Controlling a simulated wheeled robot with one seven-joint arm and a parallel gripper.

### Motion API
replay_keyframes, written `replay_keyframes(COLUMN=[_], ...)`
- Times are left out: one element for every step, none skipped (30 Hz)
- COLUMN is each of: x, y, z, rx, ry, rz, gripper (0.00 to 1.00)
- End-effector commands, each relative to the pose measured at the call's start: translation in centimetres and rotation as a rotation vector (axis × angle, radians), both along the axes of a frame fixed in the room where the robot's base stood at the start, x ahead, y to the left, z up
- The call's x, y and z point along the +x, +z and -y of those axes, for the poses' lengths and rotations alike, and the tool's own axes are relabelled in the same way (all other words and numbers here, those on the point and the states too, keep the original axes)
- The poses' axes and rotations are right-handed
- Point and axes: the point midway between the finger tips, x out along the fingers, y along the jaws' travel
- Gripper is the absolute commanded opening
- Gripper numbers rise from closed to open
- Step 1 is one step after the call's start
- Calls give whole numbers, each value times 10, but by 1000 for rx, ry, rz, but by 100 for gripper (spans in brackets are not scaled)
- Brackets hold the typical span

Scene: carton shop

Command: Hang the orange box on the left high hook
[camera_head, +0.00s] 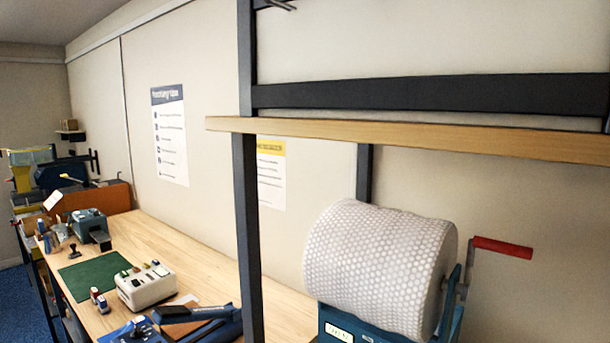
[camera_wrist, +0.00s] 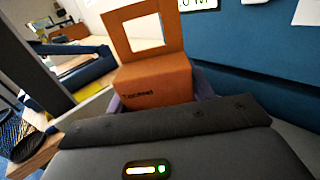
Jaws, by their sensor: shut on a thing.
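The orange box (camera_wrist: 155,82) fills the upper middle of the wrist view. It has a flat upright tab (camera_wrist: 116,32) with a large square opening, and small dark print on its front. My gripper (camera_wrist: 160,97) is shut on the box, with a purplish finger showing at each side of it. The gripper is not in the head view. A short dark metal rod (camera_head: 282,5) juts out at the top edge of the head view; whether it is a hook I cannot tell. The left high hook is not clearly seen.
A dark frame with a wooden shelf (camera_head: 420,138) crosses the head view. Below it stands a bubble-wrap roll (camera_head: 375,265) with a red crank handle (camera_head: 502,247). A wooden bench (camera_head: 200,262) at left carries a label machine (camera_head: 145,287) and a green mat (camera_head: 92,275).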

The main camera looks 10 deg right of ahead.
Motion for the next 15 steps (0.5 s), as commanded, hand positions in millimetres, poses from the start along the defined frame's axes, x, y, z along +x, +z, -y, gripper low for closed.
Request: replay_keyframes(x=[-1,-2,-3,-4,-5,-6,-7,-9,-10,-12,-13,-15,-17,-18,-20], y=[4,5,6,6,7,8,8,8,9,9,10,10,11,11,12], z=[1,2,3,4,5,5,6,6,7,7,7,8,7,8,8], rx=[3,3,3,3,3,4,3,3,3,3,3,3,3,3,3], ry=[-2,-2,-1,0,-1,0,-1,0,1,2,2,2,3,3,3], rz=[-4,-6,-7,-9,-10,-12,-13,-14,-15,-15,-15,-16,-16,-17,-16], gripper=[28,28,28,28,28,28,28,28,28,28,28,28,28,28,28])
